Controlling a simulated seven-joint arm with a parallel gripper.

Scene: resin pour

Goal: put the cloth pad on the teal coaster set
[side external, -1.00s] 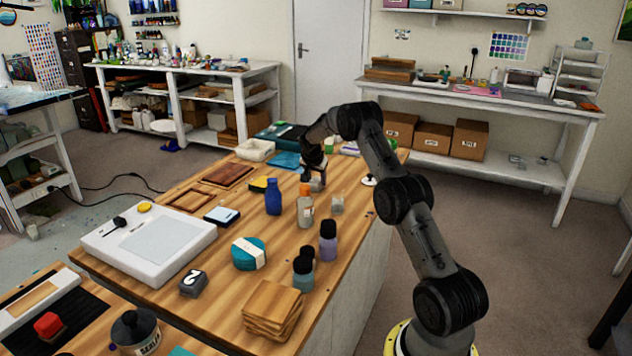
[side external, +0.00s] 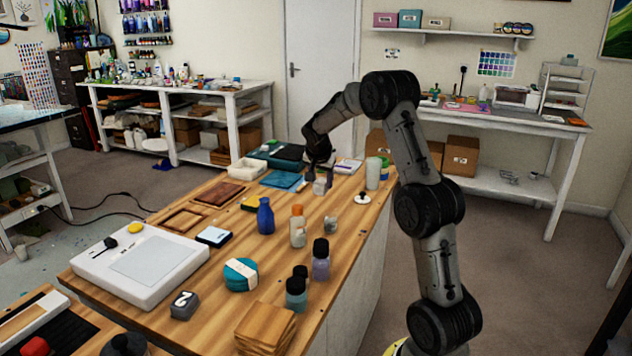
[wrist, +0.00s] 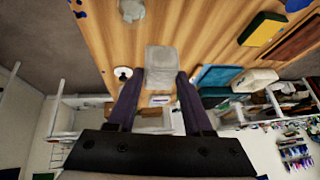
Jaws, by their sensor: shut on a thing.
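My gripper (side external: 320,174) is over the far part of the wooden table, shut on a small pale grey block-like thing, which I take to be the cloth pad (side external: 320,187). In the wrist view the pad (wrist: 160,62) sits between the two dark fingers of my gripper (wrist: 160,78). The teal coaster set (side external: 230,280) is a round stack with a white band around it. It lies on the near left part of the table, well apart from my gripper, and I do not make it out in the wrist view.
A blue bottle (side external: 265,217), an orange-capped bottle (side external: 298,230) and a small pale jar (side external: 330,224) stand between my gripper and the coasters. Dark-capped bottles (side external: 320,264) and wooden squares (side external: 265,328) are right of the coasters. A white light panel (side external: 140,260) lies left.

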